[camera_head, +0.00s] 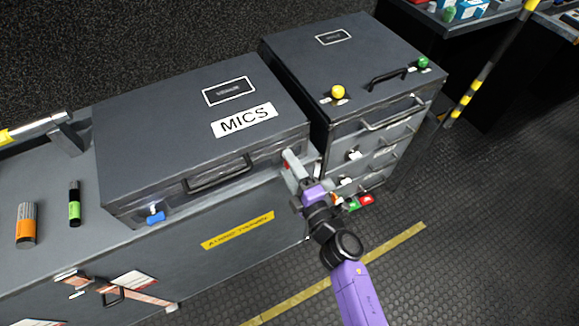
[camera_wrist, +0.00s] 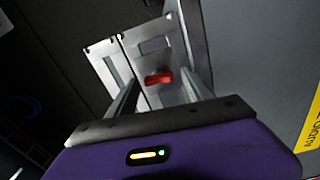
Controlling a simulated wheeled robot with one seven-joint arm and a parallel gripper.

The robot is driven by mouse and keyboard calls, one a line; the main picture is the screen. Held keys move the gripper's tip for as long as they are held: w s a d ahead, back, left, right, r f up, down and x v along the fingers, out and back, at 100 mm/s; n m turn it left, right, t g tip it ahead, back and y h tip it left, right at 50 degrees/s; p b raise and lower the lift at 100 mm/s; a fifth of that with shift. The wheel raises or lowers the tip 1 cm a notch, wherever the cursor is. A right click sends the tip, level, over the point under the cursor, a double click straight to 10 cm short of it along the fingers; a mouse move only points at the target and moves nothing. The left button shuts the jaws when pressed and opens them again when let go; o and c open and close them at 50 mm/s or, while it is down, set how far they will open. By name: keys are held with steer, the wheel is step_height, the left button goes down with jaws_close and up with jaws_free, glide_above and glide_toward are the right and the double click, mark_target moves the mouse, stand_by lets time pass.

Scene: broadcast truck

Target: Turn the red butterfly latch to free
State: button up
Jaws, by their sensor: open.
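The red butterfly latch (camera_wrist: 158,78) shows in the wrist view between the two fingers of my open gripper (camera_wrist: 160,88). It sits on a pale metal plate, and its wing lies roughly crosswise in that view. I cannot tell whether the fingers touch it. In the head view my gripper (camera_head: 293,168) is at the right front corner of the dark MICS case (camera_head: 200,125), and only a small bit of red shows by the fingers. A blue butterfly latch (camera_head: 155,215) is at the case's left front corner.
A drawer unit (camera_head: 350,70) with a yellow knob (camera_head: 338,92) and a green knob (camera_head: 422,62) stands close at the right. Open floor (camera_head: 480,240) lies at the right.

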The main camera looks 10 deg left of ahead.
steer(key=p+v, duration=0.1)
steer(key=v, duration=0.6)
steer(key=shift+s+d, duration=0.25)
steer(key=shift+s, duration=0.05)
stand_by(0.3)
